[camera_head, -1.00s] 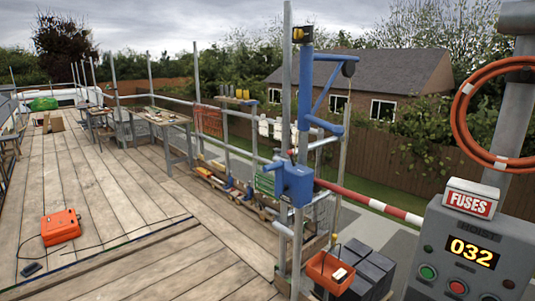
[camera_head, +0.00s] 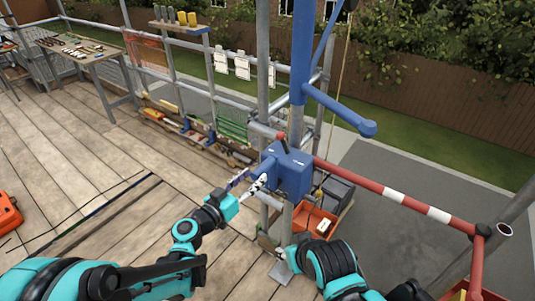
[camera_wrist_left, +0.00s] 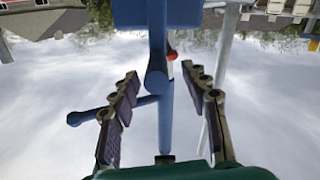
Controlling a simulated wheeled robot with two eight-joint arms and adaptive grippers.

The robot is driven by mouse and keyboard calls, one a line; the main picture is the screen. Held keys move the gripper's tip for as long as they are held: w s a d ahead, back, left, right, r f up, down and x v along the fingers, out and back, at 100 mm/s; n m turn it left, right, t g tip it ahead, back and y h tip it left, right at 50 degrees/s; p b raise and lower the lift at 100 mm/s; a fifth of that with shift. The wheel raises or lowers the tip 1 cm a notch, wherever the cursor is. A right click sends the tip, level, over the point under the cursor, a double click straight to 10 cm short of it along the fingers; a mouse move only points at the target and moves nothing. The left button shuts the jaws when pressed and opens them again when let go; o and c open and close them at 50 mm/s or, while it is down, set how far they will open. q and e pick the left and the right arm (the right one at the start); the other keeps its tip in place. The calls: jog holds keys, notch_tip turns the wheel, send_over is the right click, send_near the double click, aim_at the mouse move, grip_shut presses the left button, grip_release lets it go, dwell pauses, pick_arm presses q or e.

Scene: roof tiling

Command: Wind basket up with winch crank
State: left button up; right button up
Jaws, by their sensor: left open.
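The blue winch box (camera_head: 292,172) is fixed to a grey scaffold pole, below a blue mast (camera_head: 301,55). A small red knob (camera_head: 281,136) shows at its top. My left gripper (camera_head: 258,185) is open, with its fingertips close to the left side of the winch box; I cannot tell if they touch it. In the left wrist view, its two fingers (camera_wrist_left: 164,88) stand apart with nothing held, and a red-tipped part (camera_wrist_left: 172,55) shows beyond them.
An orange tray (camera_head: 316,224) and dark boxes (camera_head: 335,190) are behind the winch pole. A red-and-white rail (camera_head: 405,200) runs to the right. A workbench (camera_head: 80,50) stands at the back left. The plank deck (camera_head: 90,180) is mostly clear.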

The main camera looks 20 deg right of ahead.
aim_at(268, 163)
pick_arm(q)
jog(key=shift+d+r, duration=0.25)
jog(key=shift+d, duration=0.3)
jog(key=x, duration=0.7)
jog(key=shift+w+r+b, duration=0.1)
jog(key=shift+w+b, duration=0.15)
jog(key=shift+b, duration=0.05)
grip_shut()
